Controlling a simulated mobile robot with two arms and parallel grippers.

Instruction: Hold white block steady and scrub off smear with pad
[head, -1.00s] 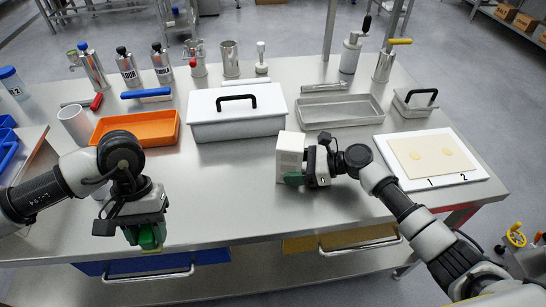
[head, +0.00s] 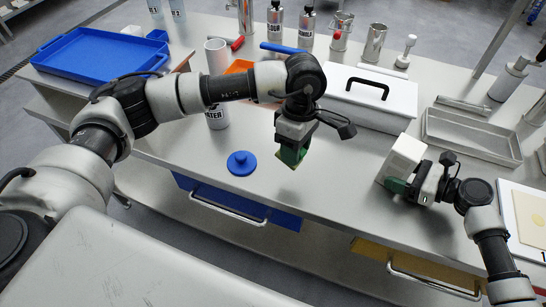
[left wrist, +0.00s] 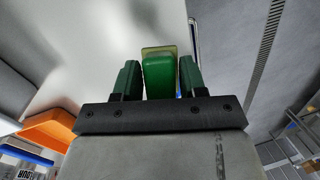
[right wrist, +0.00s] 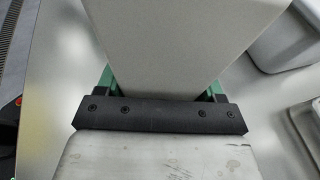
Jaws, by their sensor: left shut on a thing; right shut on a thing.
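The white block (head: 405,158) stands on the steel table near its front edge. My right gripper (head: 408,182) is shut on its lower part; the right wrist view shows the block (right wrist: 190,45) between the green fingers. My left gripper (head: 292,150) points down above the table, left of the block and apart from it. It is shut on a green pad with a yellowish layer (left wrist: 160,75), seen between its fingers in the left wrist view. No smear shows on the block's visible faces; its other faces are hidden.
A blue round lid (head: 241,163) lies on the table left of my left gripper. Behind are a lidded white box (head: 365,98), an orange tray (head: 238,67) partly hidden by my left arm, and a metal tray (head: 470,137). The table between pad and block is clear.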

